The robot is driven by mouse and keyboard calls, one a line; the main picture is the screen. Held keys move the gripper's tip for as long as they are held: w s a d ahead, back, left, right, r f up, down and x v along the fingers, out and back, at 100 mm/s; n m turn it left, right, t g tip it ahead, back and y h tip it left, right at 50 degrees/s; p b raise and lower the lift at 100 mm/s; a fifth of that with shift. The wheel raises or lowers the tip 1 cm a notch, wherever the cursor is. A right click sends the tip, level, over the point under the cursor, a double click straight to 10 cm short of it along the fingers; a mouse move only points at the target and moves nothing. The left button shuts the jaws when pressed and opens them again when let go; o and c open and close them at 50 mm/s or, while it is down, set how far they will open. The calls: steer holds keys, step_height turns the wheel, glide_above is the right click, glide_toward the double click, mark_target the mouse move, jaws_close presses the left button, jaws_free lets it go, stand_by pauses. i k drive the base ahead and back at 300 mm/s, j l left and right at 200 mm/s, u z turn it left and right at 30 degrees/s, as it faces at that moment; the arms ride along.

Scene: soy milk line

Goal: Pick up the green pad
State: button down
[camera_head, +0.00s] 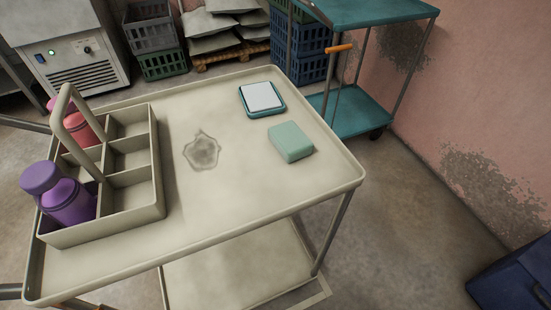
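The green pad (290,142) is a pale green block with rounded edges. It lies flat on the right part of the beige cart top (235,205), near the cart's right edge. Nothing covers it, and it sits apart from the other things on the cart. My gripper is not in view.
A teal-rimmed device with a white top (262,97) lies just behind the pad. A grey stain (202,151) marks the cart left of it. A divided caddy (105,226) with a tall handle holds a purple bottle (68,201) and a red bottle (80,130). A teal cart (358,112) stands behind.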

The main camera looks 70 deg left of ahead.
mark_target(292, 143)
steer(key=k+l+u, duration=0.2)
steer(key=u, duration=0.2)
steer(key=k+l+u, duration=0.15)
steer(key=u, duration=0.3)
steer(key=k+u, duration=0.1)
steer(key=u, duration=1.05)
